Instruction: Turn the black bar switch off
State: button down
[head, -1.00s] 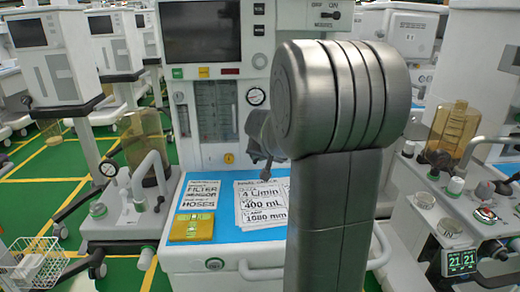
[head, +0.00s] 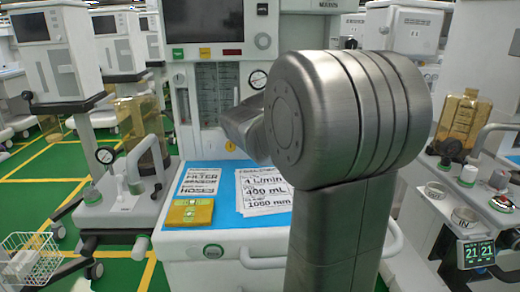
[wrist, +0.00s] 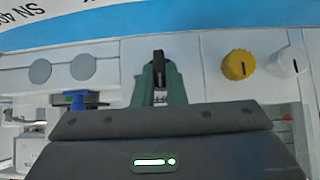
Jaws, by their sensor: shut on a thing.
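In the wrist view, my gripper (wrist: 160,82) has its two green fingers on either side of a narrow black piece at the white panel, which looks like the black bar switch (wrist: 159,56). The fingers are shut on it, and only its end shows between the tips. Its angle and any on or off marks are not readable here. The head view does not show the switch or my fingers; my large grey arm covers the middle right of that view.
A yellow knob (wrist: 238,64) and a white knob (wrist: 291,62) sit right of my fingers, with two grey discs (wrist: 61,69) to the left. In the head view, the cart's blue worktop (head: 228,212) holds printed cards (head: 262,190) and a yellow box (head: 189,213) below a dark screen (head: 203,22).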

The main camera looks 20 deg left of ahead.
dwell(0.4)
jog(key=c, duration=1.5)
grip_release()
jog(key=p+v, duration=0.2)
jog(key=v, duration=1.1)
jog(key=shift+s+d+r, duration=0.1)
jog(key=shift+s+r, duration=0.15)
jog(key=b+x, duration=0.2)
jog(key=x, duration=1.1)
jog(key=shift+w+f, duration=0.25)
jog(key=shift+w, duration=0.05)
jog(key=shift+s, duration=0.1)
